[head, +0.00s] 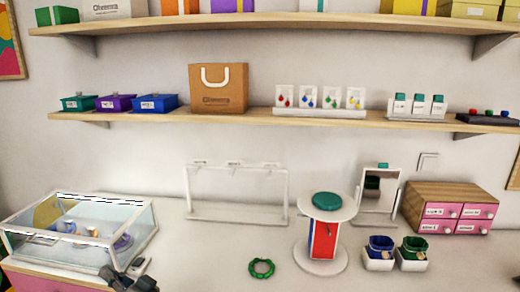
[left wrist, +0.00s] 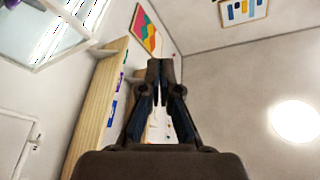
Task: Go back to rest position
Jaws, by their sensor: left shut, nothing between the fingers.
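My left gripper (head: 128,279) shows dark at the bottom left of the head view, in front of the glass display case. In the left wrist view my left gripper (left wrist: 160,66) points up toward the wall and ceiling. Its two fingers are together and nothing is between them. My right gripper is in neither view.
A glass display case (head: 22,233) stands at the left of the counter. A green beaded ring (head: 261,268) lies at the front middle. A round stand (head: 320,262), a mirror (head: 393,184), two small pots and a pink drawer box (head: 457,190) stand to the right. Two shelves hang above.

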